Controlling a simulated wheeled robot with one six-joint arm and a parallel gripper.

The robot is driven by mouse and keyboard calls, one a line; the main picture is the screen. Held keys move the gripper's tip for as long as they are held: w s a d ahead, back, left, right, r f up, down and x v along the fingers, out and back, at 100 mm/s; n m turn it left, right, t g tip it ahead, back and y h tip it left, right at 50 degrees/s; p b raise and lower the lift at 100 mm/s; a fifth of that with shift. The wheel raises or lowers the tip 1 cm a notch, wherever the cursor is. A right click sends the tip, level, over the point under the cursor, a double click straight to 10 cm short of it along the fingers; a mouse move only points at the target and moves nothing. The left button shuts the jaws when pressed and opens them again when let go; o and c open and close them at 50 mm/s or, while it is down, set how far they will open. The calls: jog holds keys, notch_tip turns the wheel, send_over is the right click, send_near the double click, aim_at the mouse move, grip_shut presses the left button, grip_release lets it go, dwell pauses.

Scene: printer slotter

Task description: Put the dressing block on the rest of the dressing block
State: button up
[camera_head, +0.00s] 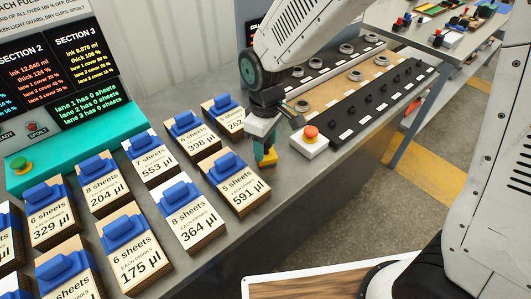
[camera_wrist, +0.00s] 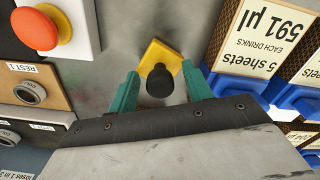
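A yellow block with a black knob, which I take for the dressing block, stands on the grey bench. Its yellow part (camera_head: 269,159) shows just below my gripper (camera_head: 264,137) in the head view. In the wrist view the yellow base (camera_wrist: 161,53) and round black knob (camera_wrist: 160,83) lie between the two teal fingers of my gripper (camera_wrist: 160,76). Gaps show on both sides of the knob, so the fingers are open around it. A tan board (camera_wrist: 13,83) with a "REST 1" label and a round metal socket is at left; I cannot tell which rest is the dressing block's.
A red button on a white box (camera_head: 309,142) stands close to the right of my gripper. Rows of labelled sheet stacks with blue tops (camera_head: 234,182) stand close on the left. Black and tan socket boards (camera_head: 343,93) lie behind the button. Bare bench lies in front.

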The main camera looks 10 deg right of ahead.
grip_shut()
jog(key=shift+r, duration=0.1)
